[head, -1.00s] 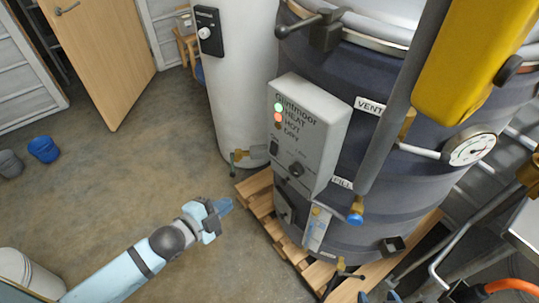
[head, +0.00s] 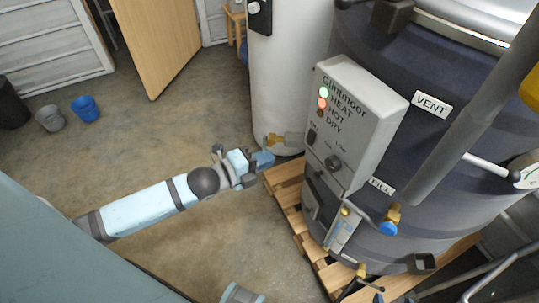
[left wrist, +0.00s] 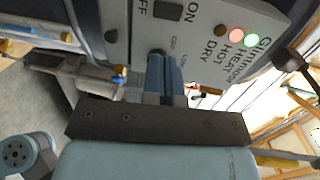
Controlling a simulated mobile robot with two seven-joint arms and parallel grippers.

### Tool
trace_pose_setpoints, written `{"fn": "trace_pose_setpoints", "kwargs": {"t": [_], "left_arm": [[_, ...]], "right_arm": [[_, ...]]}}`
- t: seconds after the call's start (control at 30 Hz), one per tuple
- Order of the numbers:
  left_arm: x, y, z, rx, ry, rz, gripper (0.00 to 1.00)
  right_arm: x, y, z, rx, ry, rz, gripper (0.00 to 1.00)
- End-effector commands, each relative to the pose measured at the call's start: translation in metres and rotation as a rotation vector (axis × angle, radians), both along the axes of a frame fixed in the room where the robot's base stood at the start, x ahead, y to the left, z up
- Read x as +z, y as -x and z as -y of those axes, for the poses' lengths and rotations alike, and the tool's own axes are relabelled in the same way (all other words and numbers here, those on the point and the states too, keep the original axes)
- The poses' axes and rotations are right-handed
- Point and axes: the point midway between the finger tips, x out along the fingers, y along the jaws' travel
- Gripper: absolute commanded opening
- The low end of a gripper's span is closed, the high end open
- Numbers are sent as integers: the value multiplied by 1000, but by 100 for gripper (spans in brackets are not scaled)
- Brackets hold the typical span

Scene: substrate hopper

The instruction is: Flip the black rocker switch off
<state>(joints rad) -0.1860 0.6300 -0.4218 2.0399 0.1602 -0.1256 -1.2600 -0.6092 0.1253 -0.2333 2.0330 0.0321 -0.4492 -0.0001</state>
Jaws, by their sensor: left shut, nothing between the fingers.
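The black rocker switch (head: 311,137) sits on the front of the grey control box (head: 372,112), above a dark round knob (head: 333,163). In the left wrist view the switch (left wrist: 168,9) lies at the top edge between the words OFF and ON, partly cut off. Which side is pressed in, I cannot tell. The green and red lamps (left wrist: 236,35) are lit; a third is dull brown. My left gripper (head: 265,160) is shut and empty, left of the box and apart from it in the head view. Its blue fingers (left wrist: 164,72) point toward the panel in the wrist view. My right gripper is not visible.
The box is on a dark drum (head: 440,165) standing on a wooden pallet (head: 287,196). A white cylinder (head: 285,70) stands behind. Pipes and a blue-handled FILL valve (head: 388,228) are right of the box. Open floor lies left, with buckets (head: 86,108) far back.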

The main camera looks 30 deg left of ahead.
Motion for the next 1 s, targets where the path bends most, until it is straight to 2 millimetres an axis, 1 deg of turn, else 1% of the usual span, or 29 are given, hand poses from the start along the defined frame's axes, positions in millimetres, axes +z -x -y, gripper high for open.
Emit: {"fn": "trace_pose_setpoints", "kwargs": {"t": [0.03,0.3,0.5,0.7,1.0], "left_arm": [[0,-10,6,1,3,3,0],[-7,-59,37,0,3,1,0],[-11,-85,53,0,2,1,0],[-13,-96,60,0,1,0,0],[-14,-97,60,0,1,-1,0]], "right_arm": [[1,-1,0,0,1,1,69],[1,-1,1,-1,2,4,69],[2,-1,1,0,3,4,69],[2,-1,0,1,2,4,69],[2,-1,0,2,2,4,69]]}}
